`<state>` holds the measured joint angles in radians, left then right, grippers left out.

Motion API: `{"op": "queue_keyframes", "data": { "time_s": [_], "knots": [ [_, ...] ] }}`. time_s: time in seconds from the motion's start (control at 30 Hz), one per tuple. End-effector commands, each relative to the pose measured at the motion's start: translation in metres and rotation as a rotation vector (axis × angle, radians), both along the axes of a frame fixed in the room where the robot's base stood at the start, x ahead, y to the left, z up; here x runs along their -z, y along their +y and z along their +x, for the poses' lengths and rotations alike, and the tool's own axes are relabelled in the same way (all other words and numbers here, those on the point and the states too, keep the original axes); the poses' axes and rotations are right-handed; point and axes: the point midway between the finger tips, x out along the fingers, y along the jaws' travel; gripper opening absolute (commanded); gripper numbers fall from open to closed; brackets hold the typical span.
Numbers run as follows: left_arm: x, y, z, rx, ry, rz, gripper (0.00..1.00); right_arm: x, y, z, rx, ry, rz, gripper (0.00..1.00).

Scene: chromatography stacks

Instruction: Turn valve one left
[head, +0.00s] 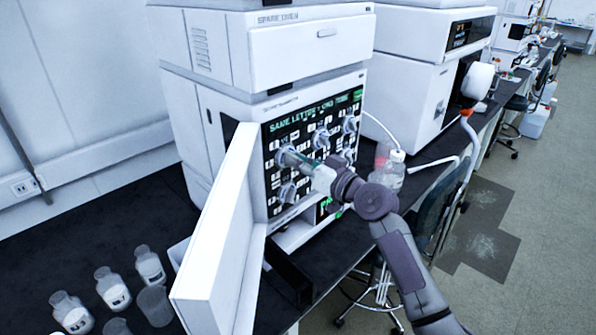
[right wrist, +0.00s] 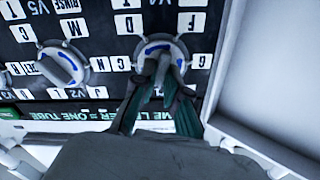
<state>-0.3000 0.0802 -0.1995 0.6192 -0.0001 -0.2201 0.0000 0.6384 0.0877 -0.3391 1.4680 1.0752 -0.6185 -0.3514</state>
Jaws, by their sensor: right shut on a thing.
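The valve panel (head: 305,130) is black with white letter tiles and several round grey-white valve knobs. My right gripper (head: 300,160) is at the upper-left knob (head: 284,157), its arm coming in from the right. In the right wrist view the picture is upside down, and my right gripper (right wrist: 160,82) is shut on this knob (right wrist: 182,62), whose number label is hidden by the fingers. A neighbouring knob (right wrist: 52,62) marked V2 stands free beside it, with a blue mark on its face. My left gripper is not in view.
An open white door (head: 215,240) stands left of the panel, and a white wall (right wrist: 262,70) is close to the right gripper in the wrist view. Glass bottles (head: 112,290) stand on the dark bench at left. A clear bottle (head: 388,172) stands right of the machine.

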Motion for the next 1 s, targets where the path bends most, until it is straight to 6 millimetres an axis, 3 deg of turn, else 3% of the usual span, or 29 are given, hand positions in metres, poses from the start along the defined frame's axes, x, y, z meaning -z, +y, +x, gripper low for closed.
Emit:
{"op": "queue_keyframes", "data": {
  "time_s": [0.03, 0.4, 0.7, 1.0],
  "knots": [
    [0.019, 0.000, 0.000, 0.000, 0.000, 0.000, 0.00, 0.009, -0.001, 0.000, 0.001, -0.034, -0.033, 0.00],
    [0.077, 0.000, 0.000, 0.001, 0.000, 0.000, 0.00, 0.007, 0.000, -0.001, 0.001, -0.281, -0.280, 0.00],
    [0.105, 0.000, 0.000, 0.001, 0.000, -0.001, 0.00, 0.004, 0.002, -0.002, 0.000, -0.457, -0.458, 0.00],
    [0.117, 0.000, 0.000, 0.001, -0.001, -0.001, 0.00, 0.003, 0.002, -0.003, 0.000, -0.566, -0.569, 0.00]
  ]
}}
